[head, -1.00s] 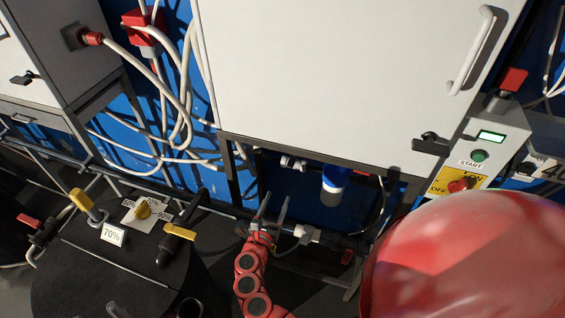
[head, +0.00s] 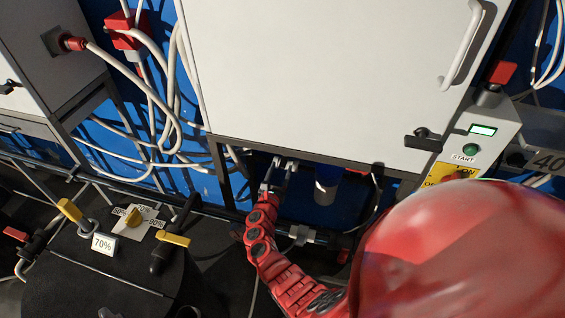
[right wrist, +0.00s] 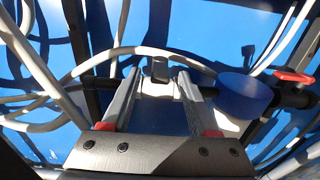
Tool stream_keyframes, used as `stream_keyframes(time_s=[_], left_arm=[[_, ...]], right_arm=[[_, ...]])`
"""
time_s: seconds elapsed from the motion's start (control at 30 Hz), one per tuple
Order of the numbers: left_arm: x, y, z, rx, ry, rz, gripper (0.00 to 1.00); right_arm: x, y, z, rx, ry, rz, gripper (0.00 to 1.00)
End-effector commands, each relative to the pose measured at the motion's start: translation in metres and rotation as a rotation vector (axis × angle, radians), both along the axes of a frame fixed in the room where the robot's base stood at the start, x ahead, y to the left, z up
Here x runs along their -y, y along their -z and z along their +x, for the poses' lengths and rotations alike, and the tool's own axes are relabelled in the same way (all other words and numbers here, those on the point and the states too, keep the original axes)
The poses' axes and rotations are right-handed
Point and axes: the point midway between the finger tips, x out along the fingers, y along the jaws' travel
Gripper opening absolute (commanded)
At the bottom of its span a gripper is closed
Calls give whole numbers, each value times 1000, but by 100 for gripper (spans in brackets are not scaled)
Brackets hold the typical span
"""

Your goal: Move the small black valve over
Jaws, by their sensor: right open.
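My right gripper (head: 278,172) reaches up under the white cabinet (head: 320,80). In the right wrist view its fingers (right wrist: 158,82) are open and apart. A small black block, which looks like the small black valve (right wrist: 160,68), shows between the fingertips or just beyond them, with a gap on each side. I cannot tell how deep it sits between them. It is on the line of a dark horizontal pipe. In the head view the valve cannot be made out clearly behind my fingers. My left gripper is not in view.
A blue cylinder (right wrist: 243,95) is close right of my fingers, with a red handle (right wrist: 295,77) beyond it. White hoses (right wrist: 45,75) loop at the left. A black tank (head: 100,275) with yellow-handled valves stands lower left in the head view. A control panel (head: 490,132) is at the right.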

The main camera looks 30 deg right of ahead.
Motion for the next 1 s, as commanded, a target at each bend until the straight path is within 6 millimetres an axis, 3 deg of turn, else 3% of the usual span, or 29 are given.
stream_keyframes(time_s=[0.23, 0.6, 0.9, 1.0], left_arm=[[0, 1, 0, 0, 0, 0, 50], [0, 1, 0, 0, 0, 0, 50], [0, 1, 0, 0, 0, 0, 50], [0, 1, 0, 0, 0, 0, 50]], right_arm=[[20, -1, 17, 1, 0, -2, 60], [23, -1, 20, 3, 0, 0, 58], [23, -1, 20, 3, 0, 0, 4], [23, -1, 20, 3, 0, 0, 0]])
